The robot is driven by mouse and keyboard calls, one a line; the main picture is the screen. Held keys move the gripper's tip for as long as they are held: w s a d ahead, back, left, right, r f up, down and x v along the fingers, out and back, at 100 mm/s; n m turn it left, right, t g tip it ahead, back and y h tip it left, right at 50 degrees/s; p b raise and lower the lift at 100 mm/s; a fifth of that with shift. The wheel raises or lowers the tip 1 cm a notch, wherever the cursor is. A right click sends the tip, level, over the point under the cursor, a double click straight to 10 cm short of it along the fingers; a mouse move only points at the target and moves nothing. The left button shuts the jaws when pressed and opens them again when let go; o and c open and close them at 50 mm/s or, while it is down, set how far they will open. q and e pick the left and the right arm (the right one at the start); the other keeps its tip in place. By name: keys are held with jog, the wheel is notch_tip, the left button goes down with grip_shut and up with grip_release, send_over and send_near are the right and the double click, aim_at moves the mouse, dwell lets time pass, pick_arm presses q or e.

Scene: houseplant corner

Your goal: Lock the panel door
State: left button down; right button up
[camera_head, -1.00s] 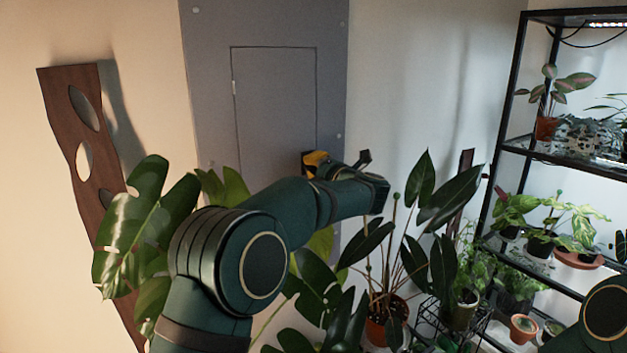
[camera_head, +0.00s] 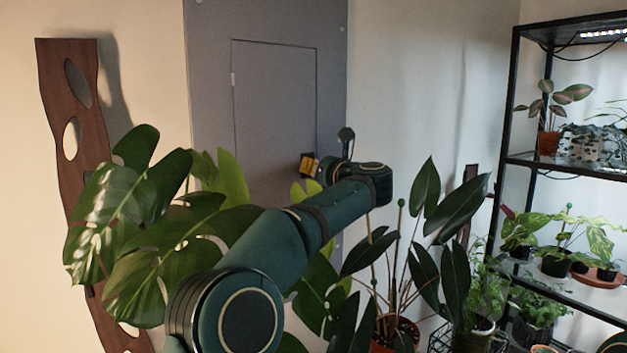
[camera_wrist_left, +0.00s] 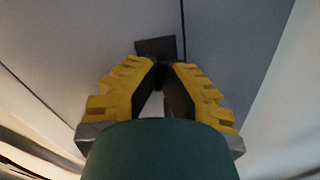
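The closed panel door (camera_head: 274,100) is a grey rectangle set in a grey wall panel (camera_head: 210,100). My left gripper (camera_head: 309,164) has yellow fingers and is at the door's right edge, low down. In the left wrist view, its fingers (camera_wrist_left: 163,66) come together at a dark latch (camera_wrist_left: 156,46) beside the vertical door seam. The tips look shut on the latch, though they hide part of it. My right gripper is out of view.
A large monstera (camera_head: 135,230) stands in front of the panel, around my left arm. A dark-leaved potted plant (camera_head: 395,270) stands right of the arm. A black shelf (camera_head: 508,130) with several plants is at the right. A wooden board (camera_head: 75,180) hangs on the left wall.

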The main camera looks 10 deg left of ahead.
pick_arm(q)
jog(key=shift+n+b, duration=1.05)
jog(key=shift+n, duration=0.85)
jog(key=shift+r, duration=0.1)
jog(key=c, duration=1.1)
grip_release()
jog(key=v, duration=1.2)
